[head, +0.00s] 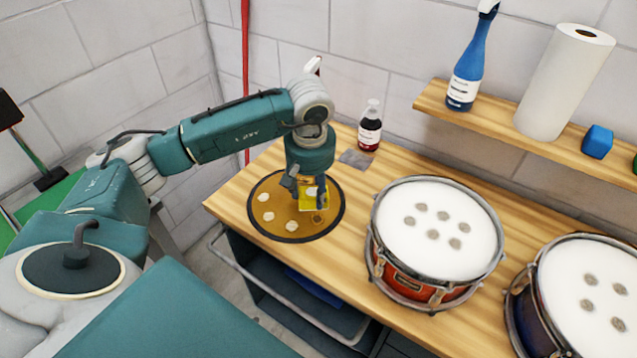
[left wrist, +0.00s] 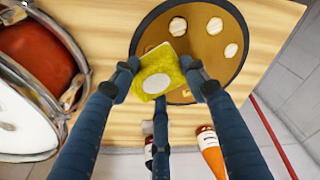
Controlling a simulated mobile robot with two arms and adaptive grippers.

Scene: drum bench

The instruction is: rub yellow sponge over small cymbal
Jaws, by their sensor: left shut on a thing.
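The small cymbal (head: 279,211) is a brown-gold disc with a dark rim and several pale spots, lying at the left end of the bench. It also shows at the top of the left wrist view (left wrist: 205,55). My left gripper (head: 309,186) is above the cymbal's right part, pointing down. It is shut on the yellow sponge (head: 314,199), gripped at its two sides in the left wrist view (left wrist: 168,66). A pale oval shows on the sponge's near face. The sponge overlaps the cymbal in both views; I cannot tell whether they touch. My right gripper is not in view.
A red drum (head: 438,228) and a blue drum (head: 591,298) stand right of the cymbal. A dark red bottle (head: 370,128) stands behind it near the wall. A shelf (head: 500,118) holds a blue spray bottle (head: 470,68), paper roll (head: 563,82) and blue block (head: 597,142).

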